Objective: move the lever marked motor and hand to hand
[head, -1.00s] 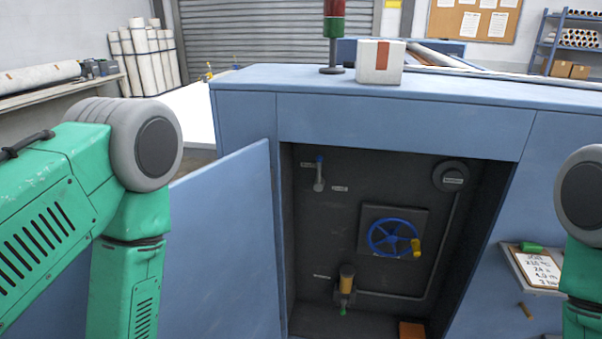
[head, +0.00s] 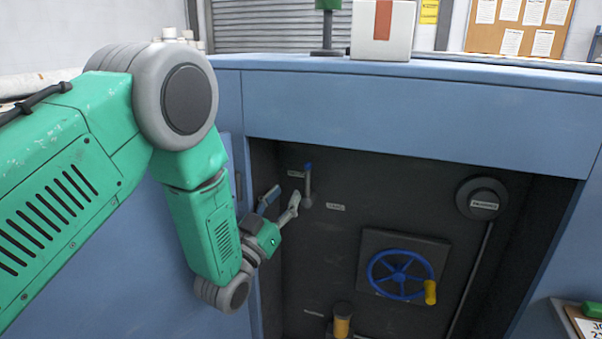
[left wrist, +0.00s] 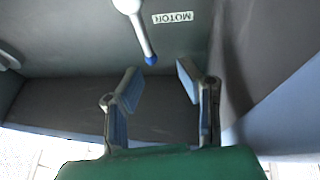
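The lever (head: 308,185) is a grey arm with a blue tip on the dark back panel of the cabinet recess. It points up in the head view. In the left wrist view the lever (left wrist: 138,28) hangs from the top with its blue tip toward my fingers, beside the label MOTOR (left wrist: 172,17). A second small label (head: 336,207) is right of the lever's base, too small to read. My left gripper (head: 282,197) is open and empty, just left of the lever. In the wrist view the lever's tip lies just beyond the fingertips (left wrist: 160,77). My right gripper is out of view.
A blue handwheel (head: 401,274) with a yellow knob is lower right in the recess. A round dark fitting (head: 482,198) and a yellow-bodied fitting (head: 342,326) are also there. The open blue door (head: 190,250) stands left behind my arm. A box (head: 383,30) is on top.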

